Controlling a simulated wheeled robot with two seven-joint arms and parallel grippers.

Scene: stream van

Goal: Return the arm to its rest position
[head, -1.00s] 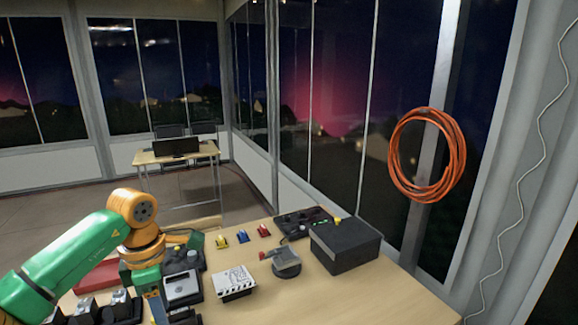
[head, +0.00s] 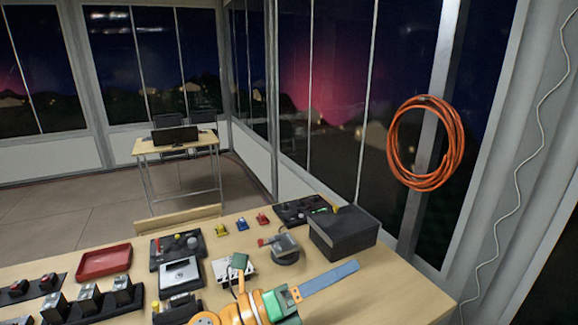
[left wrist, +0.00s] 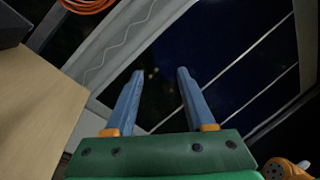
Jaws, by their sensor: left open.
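My left gripper (head: 350,268) is low in the head view, over the right part of the wooden table. Its green and orange wrist enters from the bottom edge, and its blue fingers point right. In the left wrist view the two blue fingers (left wrist: 160,78) stand apart with nothing between them, with the dark window behind. The gripper is open and empty. One finger mostly hides the other in the head view. My right gripper is not in view.
A black box (head: 343,234), a round grey device (head: 286,249) and a white box (head: 222,268) stand behind the gripper. A red tray (head: 104,262) and several control panels lie left. An orange cable coil (head: 426,143) hangs on the wall. The table's right front is clear.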

